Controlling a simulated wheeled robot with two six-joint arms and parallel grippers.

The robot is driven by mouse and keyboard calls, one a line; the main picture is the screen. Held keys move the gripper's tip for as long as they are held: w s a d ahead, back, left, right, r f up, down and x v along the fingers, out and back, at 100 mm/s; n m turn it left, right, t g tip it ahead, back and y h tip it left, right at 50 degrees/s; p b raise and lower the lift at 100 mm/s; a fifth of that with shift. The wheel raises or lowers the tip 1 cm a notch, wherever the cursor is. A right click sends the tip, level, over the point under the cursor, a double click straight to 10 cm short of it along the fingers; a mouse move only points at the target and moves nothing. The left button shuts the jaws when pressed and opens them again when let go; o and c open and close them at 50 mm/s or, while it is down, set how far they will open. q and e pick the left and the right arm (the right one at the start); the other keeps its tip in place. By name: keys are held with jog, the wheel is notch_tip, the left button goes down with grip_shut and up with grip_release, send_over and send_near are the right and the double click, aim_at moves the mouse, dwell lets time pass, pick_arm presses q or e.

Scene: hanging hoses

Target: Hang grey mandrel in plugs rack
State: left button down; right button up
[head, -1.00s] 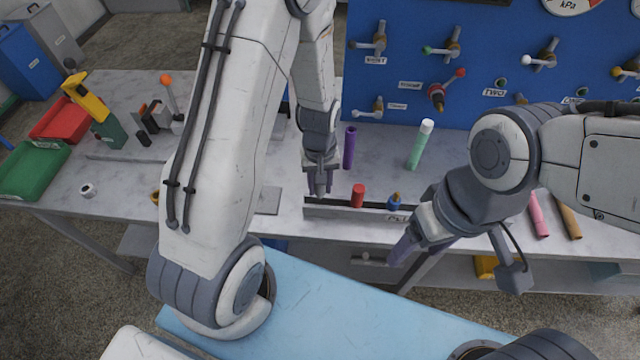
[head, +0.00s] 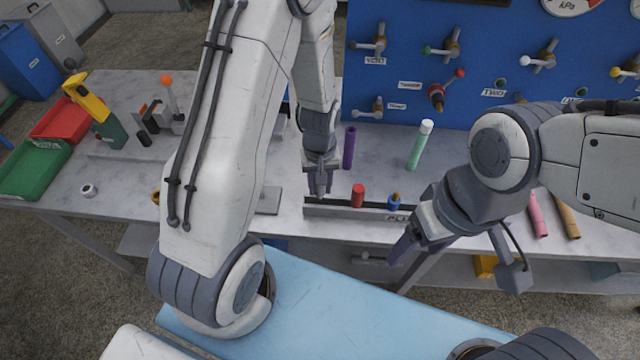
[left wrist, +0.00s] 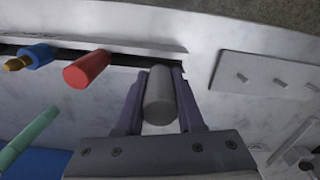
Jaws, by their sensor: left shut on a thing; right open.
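In the left wrist view, my left gripper (left wrist: 160,110) is shut on the grey mandrel (left wrist: 160,97), a short grey cylinder between its purple fingers. The mandrel's far end is at the left end of the plugs rack (head: 340,212), by its dark slot; I cannot tell whether it is seated. In the head view, my left gripper (head: 320,184) points down over the rack's left end. A red plug (head: 358,195) and a blue plug with a brass tip (head: 394,201) stand in the rack to the right. My right gripper (head: 403,247) is open and empty in front of the bench.
A purple tube (head: 349,148) and a mint tube with white cap (head: 420,146) stand behind the rack. The blue valve panel (head: 400,75) rises at the back. A grey plate with pegs (left wrist: 265,82) lies beside the rack. Green (head: 35,172) and red bins are left.

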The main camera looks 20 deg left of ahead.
aim_at(320, 195)
dwell(0.5)
pick_arm(q)
jog(key=shift+f+b, duration=1.55)
jog(key=shift+f, duration=0.65)
jog(key=shift+c, duration=2.2)
grip_release()
notch_tip(320, 195, up, 11)
jog(key=shift+w+f, duration=0.15)
jog(key=shift+f, duration=0.05)
